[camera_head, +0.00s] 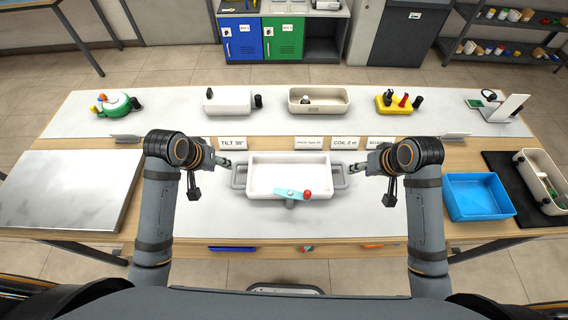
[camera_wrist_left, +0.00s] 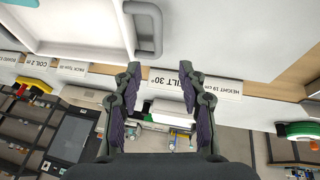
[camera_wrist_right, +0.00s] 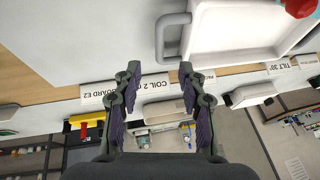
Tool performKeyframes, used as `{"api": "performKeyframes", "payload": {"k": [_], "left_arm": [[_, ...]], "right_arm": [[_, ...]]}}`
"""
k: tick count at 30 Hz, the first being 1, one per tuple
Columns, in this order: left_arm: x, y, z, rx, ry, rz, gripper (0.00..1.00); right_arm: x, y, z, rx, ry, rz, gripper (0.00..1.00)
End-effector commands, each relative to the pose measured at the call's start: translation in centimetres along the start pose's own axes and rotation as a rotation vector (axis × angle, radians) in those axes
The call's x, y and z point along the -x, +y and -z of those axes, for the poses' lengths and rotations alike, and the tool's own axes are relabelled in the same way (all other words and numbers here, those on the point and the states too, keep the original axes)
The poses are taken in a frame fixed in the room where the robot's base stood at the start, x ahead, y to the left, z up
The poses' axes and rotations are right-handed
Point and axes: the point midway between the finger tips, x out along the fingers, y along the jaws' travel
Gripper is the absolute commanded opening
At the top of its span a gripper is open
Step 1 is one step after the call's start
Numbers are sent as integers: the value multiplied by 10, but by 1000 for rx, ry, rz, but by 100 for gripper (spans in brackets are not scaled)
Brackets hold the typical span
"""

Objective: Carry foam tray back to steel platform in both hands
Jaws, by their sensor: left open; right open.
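The white foam tray (camera_head: 262,181) with grey side handles sits on the pale mat in the middle of the table in the head view. A light-blue piece with a red knob (camera_head: 291,194) shows at its front wall. The steel platform (camera_head: 70,190) is a bare slab at the table's left. My left gripper (camera_head: 226,163) is open beside the tray's left handle (camera_wrist_left: 146,28), apart from it. My right gripper (camera_head: 366,171) is open beside the right handle (camera_wrist_right: 172,38), with nothing between its fingers.
A blue bin (camera_head: 478,196) and a black mat (camera_head: 500,165) with a cream container (camera_head: 541,178) stand at the right. A back row holds a green round device (camera_head: 116,105), a white box, a cream tray (camera_head: 319,107) and a yellow block (camera_head: 393,106). Label cards stand behind the tray.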

Motion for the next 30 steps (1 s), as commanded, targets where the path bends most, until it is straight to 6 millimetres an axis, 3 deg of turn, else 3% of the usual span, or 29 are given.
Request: {"api": "performKeyframes", "payload": {"k": [11,24,30], "left_arm": [[-5,1,1,3,-1,-4,41],[-80,1,0,2,-2,-4,41],[-100,1,1,2,0,-2,41]], "right_arm": [[-5,-1,1,-3,0,4,41],[-80,-1,1,-3,-2,3,41],[-100,0,1,-1,-1,2,41]]}}
